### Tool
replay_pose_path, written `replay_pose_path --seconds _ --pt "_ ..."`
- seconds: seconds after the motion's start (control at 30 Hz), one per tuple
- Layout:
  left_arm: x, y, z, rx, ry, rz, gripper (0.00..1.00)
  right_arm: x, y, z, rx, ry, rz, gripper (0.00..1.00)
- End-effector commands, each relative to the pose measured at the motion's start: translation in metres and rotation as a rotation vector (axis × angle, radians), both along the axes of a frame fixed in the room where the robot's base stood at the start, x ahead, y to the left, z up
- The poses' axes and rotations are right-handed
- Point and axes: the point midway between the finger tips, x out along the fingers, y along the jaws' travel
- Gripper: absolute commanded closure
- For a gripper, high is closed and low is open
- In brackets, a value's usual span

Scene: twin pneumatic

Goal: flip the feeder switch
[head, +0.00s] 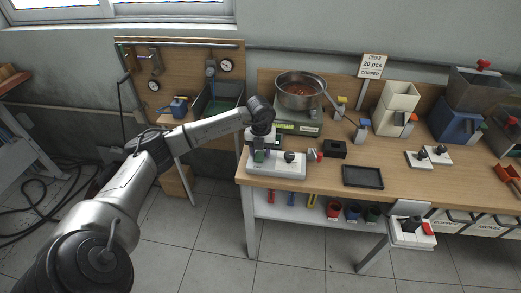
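The bowl feeder (302,93) stands at the back of the bench, a round metal bowl with copper-coloured pieces in it. Its grey-green base (298,129) has a small lit panel on the front; I cannot make out a switch on it for certain. My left arm reaches in from the left, and my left gripper (260,155) points down at the left end of a white fixture (277,168), in front of the feeder base. The fingers are small and dark, so I cannot tell whether they are open or touch the fixture. My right gripper is not in view.
A black tray (362,177) and a small black block (335,149) lie on the bench (310,181). Cream (397,104) and blue (456,122) hoppers stand to the right. A sign (372,66) reads 20 pcs copper. A pegboard with gauges is at the left.

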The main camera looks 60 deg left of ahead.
Motion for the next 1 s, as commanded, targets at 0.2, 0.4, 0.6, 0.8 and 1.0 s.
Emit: replay_pose_path --seconds 0.2,0.4,0.6,0.8,1.0 --pt "0.0 0.0 0.0 0.0 0.0 0.0 0.76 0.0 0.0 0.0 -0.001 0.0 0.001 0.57" --pt "0.0 0.0 0.0 0.002 0.0 0.0 0.9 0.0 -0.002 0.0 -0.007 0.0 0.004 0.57" --pt "-0.003 -0.001 0.001 0.11 -0.081 -0.003 0.9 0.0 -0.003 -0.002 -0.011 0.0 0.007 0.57" --pt "-0.005 -0.005 0.0 0.25 -0.2 -0.002 0.9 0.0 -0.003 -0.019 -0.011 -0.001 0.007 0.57" --pt "-0.006 -0.006 0.004 0.309 -0.251 0.0 0.9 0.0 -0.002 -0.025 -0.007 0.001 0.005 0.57"
